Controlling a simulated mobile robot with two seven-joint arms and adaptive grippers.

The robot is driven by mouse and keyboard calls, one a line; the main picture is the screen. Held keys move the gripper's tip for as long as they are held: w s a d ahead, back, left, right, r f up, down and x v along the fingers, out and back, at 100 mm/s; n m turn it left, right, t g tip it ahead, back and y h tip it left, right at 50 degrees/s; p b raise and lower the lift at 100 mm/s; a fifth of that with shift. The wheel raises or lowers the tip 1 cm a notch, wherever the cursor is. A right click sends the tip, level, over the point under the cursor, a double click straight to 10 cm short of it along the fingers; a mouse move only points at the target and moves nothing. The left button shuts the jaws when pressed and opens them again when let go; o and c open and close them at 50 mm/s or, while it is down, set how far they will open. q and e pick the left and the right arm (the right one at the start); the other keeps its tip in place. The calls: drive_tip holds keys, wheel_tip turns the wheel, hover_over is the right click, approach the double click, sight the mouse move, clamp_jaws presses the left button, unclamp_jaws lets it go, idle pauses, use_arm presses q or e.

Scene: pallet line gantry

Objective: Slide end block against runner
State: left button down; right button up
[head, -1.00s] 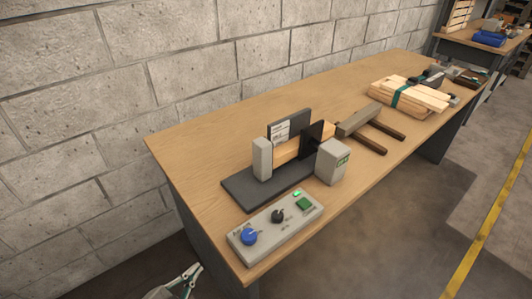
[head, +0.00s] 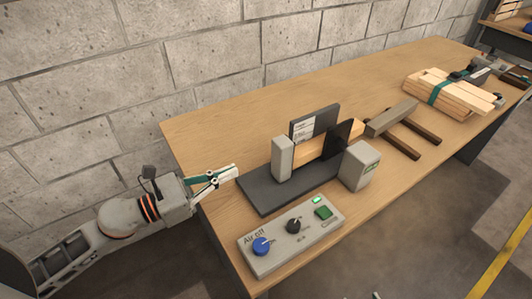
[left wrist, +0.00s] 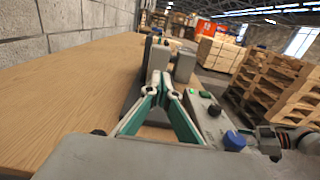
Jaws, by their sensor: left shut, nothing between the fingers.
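The end block is a light grey upright block (head: 282,158) at the left end of a dark grey base plate (head: 262,192). A pale wooden runner (head: 312,148) lies right of it, between a dark back plate (head: 302,124) and the front of the base. Whether block and runner touch cannot be told. My left gripper (head: 234,172) is shut and empty, left of the block and apart from it, near the base plate's left end. In the left wrist view its fingertips (left wrist: 160,82) meet in front of the fixture, partly hiding it. Only a possible sliver of my right gripper shows at the bottom edge.
A control panel (head: 290,240) with a blue knob, black knob and green button stands in front of the base. A grey box (head: 358,166) is at the base's right. A strapped wood bundle (head: 440,92) lies further back. The table's back left is clear.

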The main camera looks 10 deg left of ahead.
sight(275, 151)
use_arm(q)
drive_tip(key=p+x, duration=0.3)
drive_tip(key=x, duration=0.6)
drive_tip(key=shift+w+d, duration=0.2)
drive_tip(key=shift+w, duration=0.15)
drive_tip(key=shift+w+d+f+p, duration=0.1)
drive_tip(key=shift+w+d+p, duration=0.25)
drive_tip(key=shift+d, duration=0.05)
use_arm(e)
drive_tip(key=shift+w+r, duration=0.2)
drive_tip(key=shift+r, duration=0.65)
drive_tip(key=shift+w+r, duration=0.2)
drive_tip(key=shift+r, duration=0.6)
drive_tip(key=shift+w+r, duration=0.2)
drive_tip(key=shift+r, duration=0.65)
use_arm(q)
drive_tip(key=shift+w+d, duration=0.35)
drive_tip(key=shift+d, duration=0.05)
use_arm(e)
drive_tip(key=shift+s, duration=0.1)
